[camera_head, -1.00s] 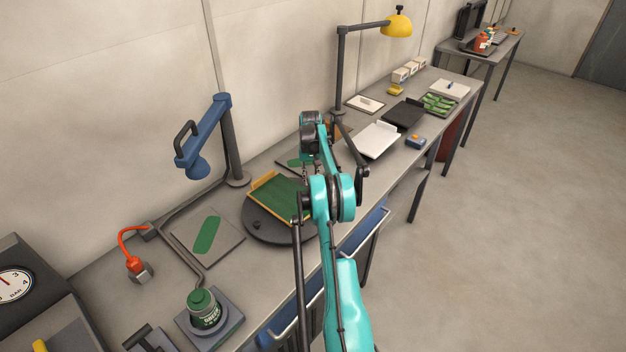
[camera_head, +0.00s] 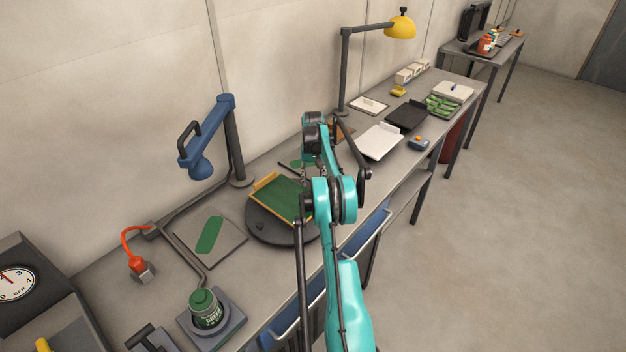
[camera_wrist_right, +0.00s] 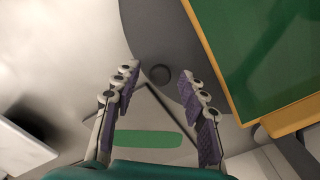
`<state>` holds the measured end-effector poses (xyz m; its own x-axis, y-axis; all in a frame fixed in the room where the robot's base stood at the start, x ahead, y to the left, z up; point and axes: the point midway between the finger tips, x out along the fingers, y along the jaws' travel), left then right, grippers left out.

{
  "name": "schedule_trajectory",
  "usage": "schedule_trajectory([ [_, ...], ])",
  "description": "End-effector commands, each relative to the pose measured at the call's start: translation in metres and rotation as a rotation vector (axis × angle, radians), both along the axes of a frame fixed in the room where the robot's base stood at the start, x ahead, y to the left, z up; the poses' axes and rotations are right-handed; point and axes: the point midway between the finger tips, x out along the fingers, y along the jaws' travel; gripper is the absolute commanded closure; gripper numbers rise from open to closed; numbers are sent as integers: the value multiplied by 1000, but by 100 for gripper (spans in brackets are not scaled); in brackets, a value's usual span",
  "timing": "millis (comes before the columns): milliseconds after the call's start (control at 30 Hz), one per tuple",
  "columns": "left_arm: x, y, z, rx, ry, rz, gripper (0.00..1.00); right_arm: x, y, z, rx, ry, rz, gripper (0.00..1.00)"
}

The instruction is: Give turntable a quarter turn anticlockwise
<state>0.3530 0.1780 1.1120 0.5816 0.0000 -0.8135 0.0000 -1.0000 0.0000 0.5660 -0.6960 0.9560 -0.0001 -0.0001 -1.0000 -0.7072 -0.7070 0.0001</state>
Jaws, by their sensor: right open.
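The turntable (camera_head: 262,232) is a dark grey disc on the bench, partly hidden behind my right arm. A green board with an orange-yellow edge (camera_head: 283,198) lies on it. A small dark knob (camera_head: 260,226) stands on its near left part. In the right wrist view the turntable (camera_wrist_right: 150,35) shows as a grey curved surface with a round knob (camera_wrist_right: 160,74) near its rim. My right gripper (camera_wrist_right: 159,73) is open, with one fingertip to each side of that knob in the picture; contact cannot be told. My left gripper is not in view.
A blue clamp-like head on a dark post (camera_head: 233,150) stands behind the turntable. A grey plate with a green strip (camera_head: 212,235) and a green jar (camera_head: 205,309) are at left. A white tray (camera_head: 375,142) and yellow lamp (camera_head: 400,27) are beyond my arm.

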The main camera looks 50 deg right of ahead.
Motion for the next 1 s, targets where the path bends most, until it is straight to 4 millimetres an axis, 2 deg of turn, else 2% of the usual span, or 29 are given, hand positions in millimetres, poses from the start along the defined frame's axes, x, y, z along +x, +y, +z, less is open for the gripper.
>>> schedule_trajectory([
  [167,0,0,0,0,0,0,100,0,0,13,0,0,0,57],
  [600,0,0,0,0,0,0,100,0,0,101,0,0,0,57],
  [800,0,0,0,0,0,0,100,0,0,118,0,0,0,57],
  [1000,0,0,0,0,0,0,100,0,0,120,0,0,0,57],
])
